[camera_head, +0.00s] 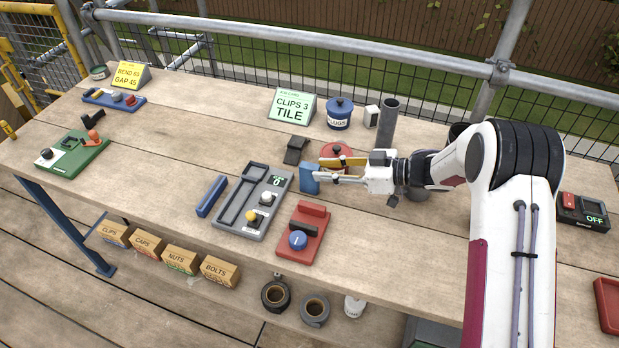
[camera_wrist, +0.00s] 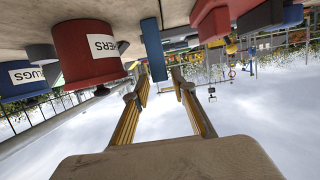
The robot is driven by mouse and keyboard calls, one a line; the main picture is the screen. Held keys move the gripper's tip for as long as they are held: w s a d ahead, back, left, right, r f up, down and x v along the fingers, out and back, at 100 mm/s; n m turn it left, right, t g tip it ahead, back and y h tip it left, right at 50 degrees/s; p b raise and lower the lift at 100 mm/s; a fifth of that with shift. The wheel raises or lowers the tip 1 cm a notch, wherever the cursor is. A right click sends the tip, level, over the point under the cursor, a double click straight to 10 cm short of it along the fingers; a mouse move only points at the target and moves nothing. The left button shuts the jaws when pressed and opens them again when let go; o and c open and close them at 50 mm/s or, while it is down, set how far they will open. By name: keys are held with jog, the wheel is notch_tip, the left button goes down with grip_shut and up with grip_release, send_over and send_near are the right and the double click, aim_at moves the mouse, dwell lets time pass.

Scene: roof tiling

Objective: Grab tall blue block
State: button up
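A tall blue block (camera_head: 310,179) stands upright on the workbench, just off the tips of my gripper (camera_head: 317,172). In the wrist view, which is upside down, the block (camera_wrist: 153,48) shows ahead of my gripper (camera_wrist: 160,79), in line with the gap and nearer the left finger. The two fingers are apart, with nothing seen held between them. I cannot tell whether the near fingertip touches the block.
A red pot (camera_head: 338,153) stands close behind my gripper; it also shows in the wrist view (camera_wrist: 88,53). A dark clip (camera_head: 296,150), a grey switch tray (camera_head: 253,203) and a red knob unit (camera_head: 303,232) are near. A long blue bar (camera_head: 211,196) lies left of the tray.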

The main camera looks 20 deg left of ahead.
aim_at(310, 172)
jog(key=shift+f, duration=0.45)
jog(key=shift+a+f, duration=0.2)
jog(key=shift+a, duration=0.15)
jog(key=shift+x, duration=2.15)
grip_shut()
